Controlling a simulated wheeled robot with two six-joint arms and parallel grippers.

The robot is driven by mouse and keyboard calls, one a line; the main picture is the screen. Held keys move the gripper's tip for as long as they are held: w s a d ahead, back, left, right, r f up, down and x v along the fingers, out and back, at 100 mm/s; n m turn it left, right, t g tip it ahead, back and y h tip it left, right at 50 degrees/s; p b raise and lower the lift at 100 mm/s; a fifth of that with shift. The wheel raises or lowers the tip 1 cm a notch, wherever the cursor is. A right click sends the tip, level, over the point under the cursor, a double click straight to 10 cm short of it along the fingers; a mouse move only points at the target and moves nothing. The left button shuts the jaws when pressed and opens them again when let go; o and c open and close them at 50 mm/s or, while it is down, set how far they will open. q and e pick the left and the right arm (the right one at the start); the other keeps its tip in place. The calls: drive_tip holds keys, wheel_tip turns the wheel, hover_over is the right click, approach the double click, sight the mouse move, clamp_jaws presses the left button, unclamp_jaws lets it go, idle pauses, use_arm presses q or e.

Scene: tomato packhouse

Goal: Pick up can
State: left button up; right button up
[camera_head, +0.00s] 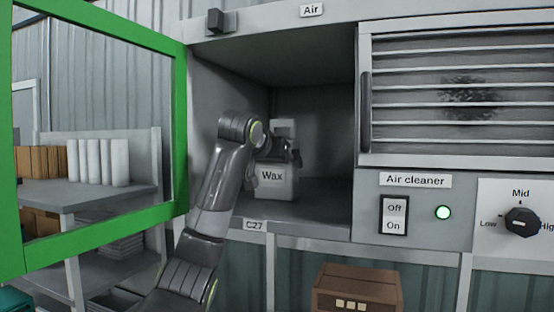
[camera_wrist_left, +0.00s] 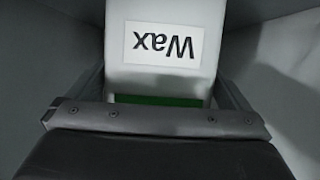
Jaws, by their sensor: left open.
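The can is a pale, boxy container with a white "Wax" label (camera_head: 276,184), standing upright on the floor of the open cabinet compartment marked C27. My left gripper (camera_head: 284,150) reaches into the compartment at the can's upper part and hides some of it. In the left wrist view the can (camera_wrist_left: 165,78) appears upside down, between the two open fingers. I cannot tell whether either finger touches it. A green strip (camera_wrist_left: 160,101) shows below the label there. My right gripper is in neither view.
A green-framed door (camera_head: 180,120) stands open at the left of the compartment. The louvred air cleaner (camera_head: 455,65), its Off/On switch (camera_head: 394,216) and a knob (camera_head: 521,221) are at the right. A brown box (camera_head: 355,285) sits below. Shelves (camera_head: 90,190) stand behind the door.

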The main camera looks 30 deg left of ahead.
use_arm(q)
drive_tip(key=shift+p+x, duration=0.45)
drive_tip(key=shift+x, duration=0.7)
drive_tip(key=c, duration=1.5)
drive_tip(key=shift+o, duration=0.2)
drive_tip(key=shift+r, duration=0.25)
drive_tip(key=shift+f, duration=0.1)
